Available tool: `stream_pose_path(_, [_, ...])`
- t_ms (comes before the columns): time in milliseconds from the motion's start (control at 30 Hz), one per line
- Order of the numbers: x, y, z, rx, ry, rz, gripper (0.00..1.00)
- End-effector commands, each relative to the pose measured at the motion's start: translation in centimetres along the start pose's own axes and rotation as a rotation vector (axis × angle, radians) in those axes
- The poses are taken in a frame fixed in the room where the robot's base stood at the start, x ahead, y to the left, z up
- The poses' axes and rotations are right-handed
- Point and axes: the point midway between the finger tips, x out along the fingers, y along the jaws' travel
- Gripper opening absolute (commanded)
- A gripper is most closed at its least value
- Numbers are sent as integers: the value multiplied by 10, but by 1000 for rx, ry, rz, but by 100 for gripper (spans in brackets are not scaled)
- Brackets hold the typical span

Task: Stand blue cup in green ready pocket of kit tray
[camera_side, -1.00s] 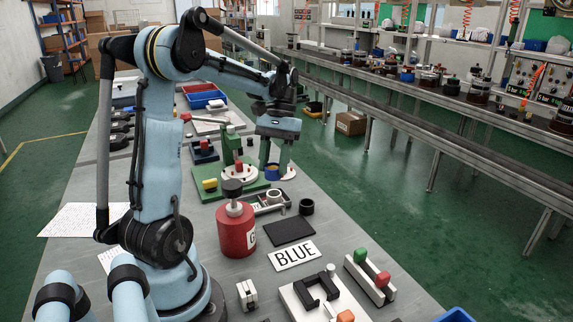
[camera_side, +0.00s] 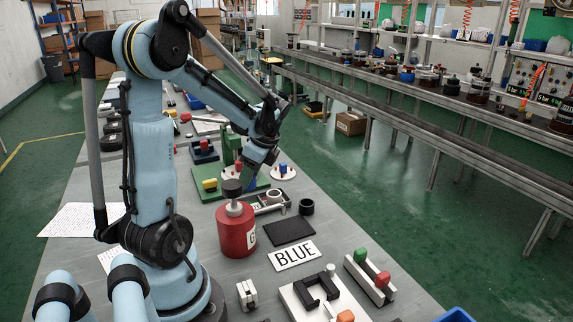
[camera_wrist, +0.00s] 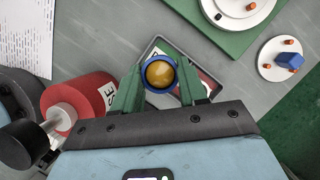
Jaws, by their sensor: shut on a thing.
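My gripper (camera_side: 254,181) is low over the bench at the far end of the kit tray (camera_side: 264,212) in the side view. In the wrist view my green fingers (camera_wrist: 159,88) are shut on the blue cup (camera_wrist: 160,61), which has a round blue rim and an amber-yellow inside. The dark-rimmed kit tray (camera_wrist: 190,62) lies beneath and behind the cup, with a red, white-lettered patch partly visible. I cannot tell whether the cup touches the tray.
A red can (camera_side: 236,232) with a dark knob stands close beside the tray; it also shows in the wrist view (camera_wrist: 80,98). A white disc (camera_side: 283,174) with a blue block and a green board (camera_side: 212,192) lie beyond. A black ring (camera_side: 306,206) stands right of the tray.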

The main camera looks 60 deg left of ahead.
Motion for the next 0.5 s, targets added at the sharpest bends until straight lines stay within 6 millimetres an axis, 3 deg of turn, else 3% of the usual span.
stream_pose_path(500, [22, 0, -9, 18, 1, -7, 9])
